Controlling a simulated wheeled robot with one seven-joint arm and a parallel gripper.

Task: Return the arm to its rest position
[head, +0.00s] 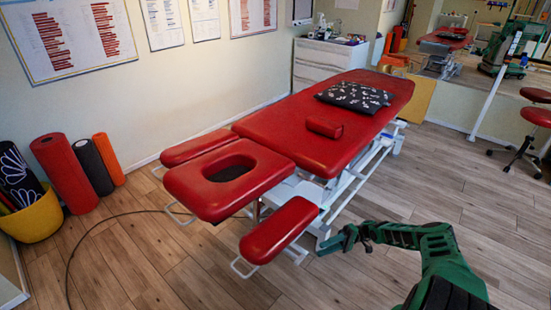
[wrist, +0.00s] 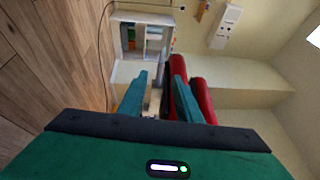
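My green gripper (head: 335,243) is at the lower right of the head view, in front of the near end of the red treatment table (head: 290,130). Its fingertips are close to the right armrest (head: 280,228) of the table; I cannot tell the exact gap. In the wrist view the two green fingers of my gripper (wrist: 160,100) stand apart with nothing held between them. Red padding of the table (wrist: 202,98) shows behind and beside the right finger. My arm reaches in from the lower right corner of the head view.
A red block (head: 325,127) and a dark patterned pillow (head: 355,97) lie on the table. Rolled mats (head: 65,172) and a yellow bin (head: 35,218) stand at the left. A red stool (head: 535,116) is at the right. A black cable (head: 100,222) crosses the floor.

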